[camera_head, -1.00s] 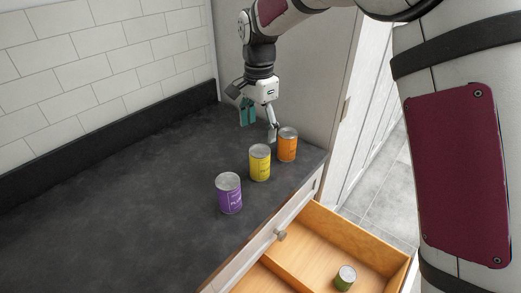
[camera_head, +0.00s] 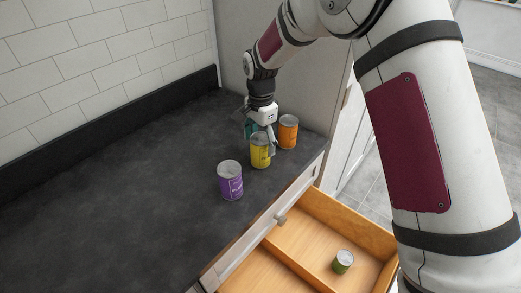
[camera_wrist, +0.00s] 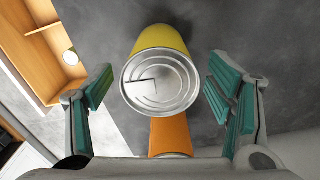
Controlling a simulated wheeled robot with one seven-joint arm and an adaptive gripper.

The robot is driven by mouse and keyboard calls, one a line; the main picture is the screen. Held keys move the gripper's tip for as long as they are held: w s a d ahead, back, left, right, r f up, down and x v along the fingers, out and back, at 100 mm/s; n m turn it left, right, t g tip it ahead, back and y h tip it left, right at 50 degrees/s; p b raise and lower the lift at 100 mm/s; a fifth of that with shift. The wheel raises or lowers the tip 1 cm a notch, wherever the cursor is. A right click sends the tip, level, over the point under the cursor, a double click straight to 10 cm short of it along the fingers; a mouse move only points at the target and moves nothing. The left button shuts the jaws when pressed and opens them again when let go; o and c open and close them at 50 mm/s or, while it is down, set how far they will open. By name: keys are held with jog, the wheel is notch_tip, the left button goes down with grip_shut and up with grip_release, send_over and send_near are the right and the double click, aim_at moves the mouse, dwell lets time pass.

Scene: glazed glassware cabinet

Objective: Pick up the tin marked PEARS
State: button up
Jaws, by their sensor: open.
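A yellow tin (camera_head: 260,155) stands upright on the dark worktop, between a purple tin (camera_head: 230,181) and an orange tin (camera_head: 288,132). The lettering on the tins is too small to read, so I cannot tell which is marked PEARS. My gripper (camera_head: 262,141) is open and low over the yellow tin, partly hiding it. In the wrist view, the yellow tin's lid (camera_wrist: 160,82) lies between the two spread teal-padded fingers, apart from both. The orange tin (camera_wrist: 170,136) shows just below it there.
An open wooden drawer (camera_head: 318,238) juts out below the worktop's front edge. A small green tin (camera_head: 342,262) stands in it. A tall panel (camera_head: 300,75) rises behind the tins and a tiled wall (camera_head: 100,50) runs at left. The worktop's left part is clear.

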jog(key=shift+f, duration=1.4)
jog(key=shift+c, duration=0.5)
jog(key=c, duration=1.4)
jog(key=shift+c, duration=0.2)
jog(key=shift+r, duration=0.1)
